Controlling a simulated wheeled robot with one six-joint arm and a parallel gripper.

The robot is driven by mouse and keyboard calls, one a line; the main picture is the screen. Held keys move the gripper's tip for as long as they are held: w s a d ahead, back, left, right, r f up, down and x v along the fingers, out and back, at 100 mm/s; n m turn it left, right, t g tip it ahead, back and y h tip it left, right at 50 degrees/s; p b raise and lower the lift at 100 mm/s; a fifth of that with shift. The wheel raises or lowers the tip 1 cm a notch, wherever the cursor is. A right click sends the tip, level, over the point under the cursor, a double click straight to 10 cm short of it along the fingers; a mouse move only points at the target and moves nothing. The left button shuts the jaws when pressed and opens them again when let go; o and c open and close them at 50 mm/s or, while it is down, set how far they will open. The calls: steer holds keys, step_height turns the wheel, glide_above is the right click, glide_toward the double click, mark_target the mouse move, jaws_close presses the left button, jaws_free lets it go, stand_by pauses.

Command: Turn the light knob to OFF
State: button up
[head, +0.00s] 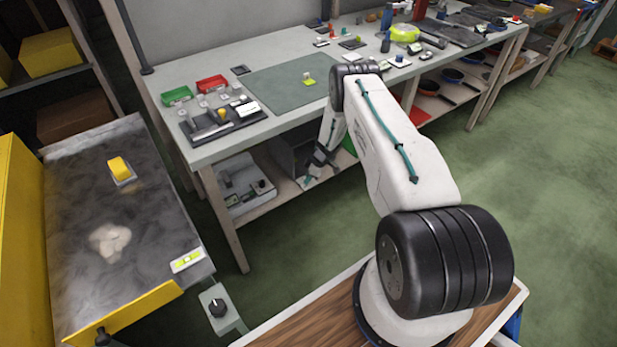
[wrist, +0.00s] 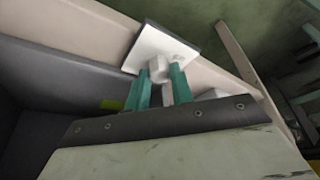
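A pale grey knob (wrist: 159,72) on a square white plate (wrist: 163,47) shows in the wrist view, against a pale beam. The knob and plate cannot be made out there.
The workbench (head: 190,85) carries a green mat (head: 285,85) and several small items. A grey box with a black knob (head: 217,307) stands beside the yellow-sided conveyor (head: 75,250). A dark bin (head: 290,155) sits on the lower shelf near my gripper. Green floor is clear at right.

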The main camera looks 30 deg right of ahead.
steer(key=o, duration=0.4)
steer(key=v, duration=0.7)
steer(key=shift+d+r, duration=0.1)
steer(key=shift+r, duration=0.3)
